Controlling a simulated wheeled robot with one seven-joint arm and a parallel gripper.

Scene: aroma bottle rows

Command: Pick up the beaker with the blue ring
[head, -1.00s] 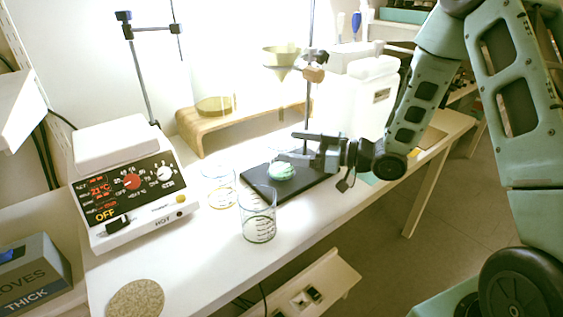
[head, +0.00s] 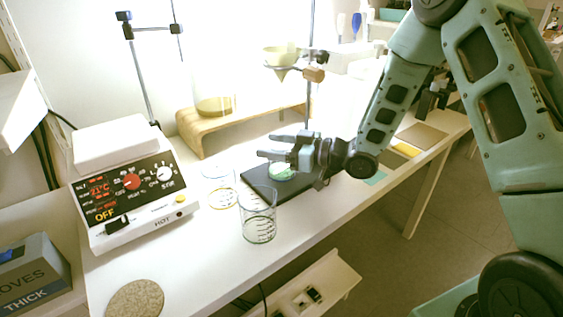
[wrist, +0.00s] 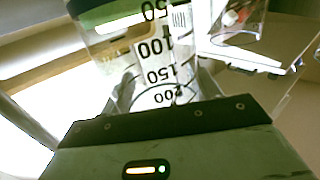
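A clear beaker (head: 219,188) with a bluish rim and an amber band near its base stands beside the hot plate. A second clear beaker (head: 258,218) with dark markings stands in front of it. In the wrist view, a large clear beaker (wrist: 155,60) with printed numbers and a green band fills the centre.
The hot plate (head: 130,185) stands on the left. The stand's black base (head: 262,190) and its rod with a funnel (head: 280,56) are close to my gripper. A wooden riser (head: 205,128) is behind. A cork disc (head: 135,299) lies at the front left.

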